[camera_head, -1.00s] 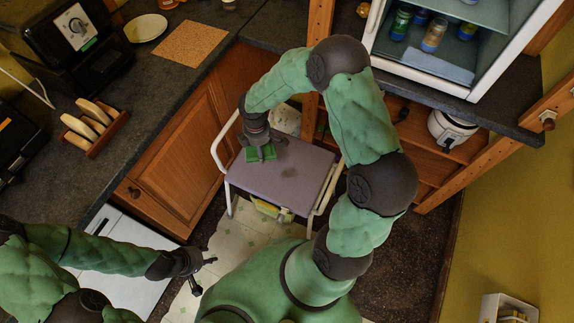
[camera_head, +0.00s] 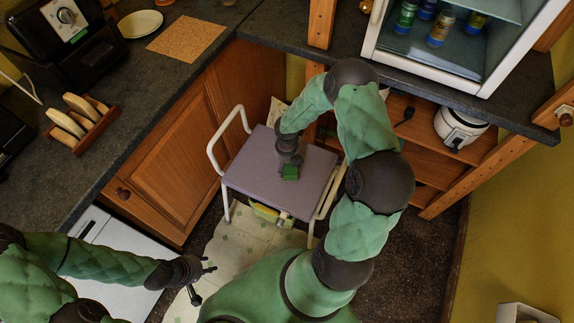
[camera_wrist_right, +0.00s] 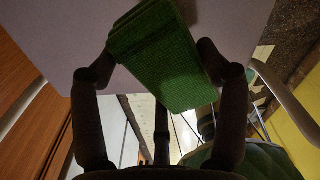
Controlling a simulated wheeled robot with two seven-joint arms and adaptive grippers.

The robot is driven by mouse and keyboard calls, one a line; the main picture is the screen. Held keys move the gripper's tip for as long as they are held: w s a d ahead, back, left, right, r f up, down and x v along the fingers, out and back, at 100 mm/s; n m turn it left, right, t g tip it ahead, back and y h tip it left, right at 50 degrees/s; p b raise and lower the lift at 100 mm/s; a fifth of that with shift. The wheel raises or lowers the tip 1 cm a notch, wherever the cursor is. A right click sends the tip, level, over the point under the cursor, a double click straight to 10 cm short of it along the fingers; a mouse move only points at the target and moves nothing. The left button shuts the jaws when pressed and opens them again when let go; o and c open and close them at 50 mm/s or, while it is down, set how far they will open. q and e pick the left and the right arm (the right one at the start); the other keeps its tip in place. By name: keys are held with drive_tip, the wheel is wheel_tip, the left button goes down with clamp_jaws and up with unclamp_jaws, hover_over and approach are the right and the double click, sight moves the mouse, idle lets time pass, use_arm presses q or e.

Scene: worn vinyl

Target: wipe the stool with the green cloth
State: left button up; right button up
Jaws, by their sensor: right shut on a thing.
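The stool (camera_head: 252,178) has a flat mauve seat and white tubular side rails, and stands in front of the wooden cabinet. The green cloth (camera_head: 290,173) is a small folded block on the middle of the seat. My right gripper (camera_head: 289,161) points down over the seat and is shut on the cloth. In the right wrist view the cloth (camera_wrist_right: 165,65) sits between the two dark fingers, against the seat (camera_wrist_right: 60,35); exact contact is hard to judge. My left gripper (camera_head: 205,282) is open and empty, low at the left, away from the stool.
A dark counter (camera_head: 190,75) with a toast rack (camera_head: 78,122), cork mat (camera_head: 187,39) and white plate (camera_head: 140,24) runs along the left. An open white cabinet with jars (camera_head: 440,30) and a rice cooker (camera_head: 460,125) are at the right. A yellow-green item (camera_head: 268,213) is under the seat.

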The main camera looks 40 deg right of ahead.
sight(287, 170)
idle(0.4)
drive_tip(key=shift+f+b, duration=1.6)
drive_tip(key=shift+f, duration=1.05)
drive_tip(key=shift+p, duration=0.4)
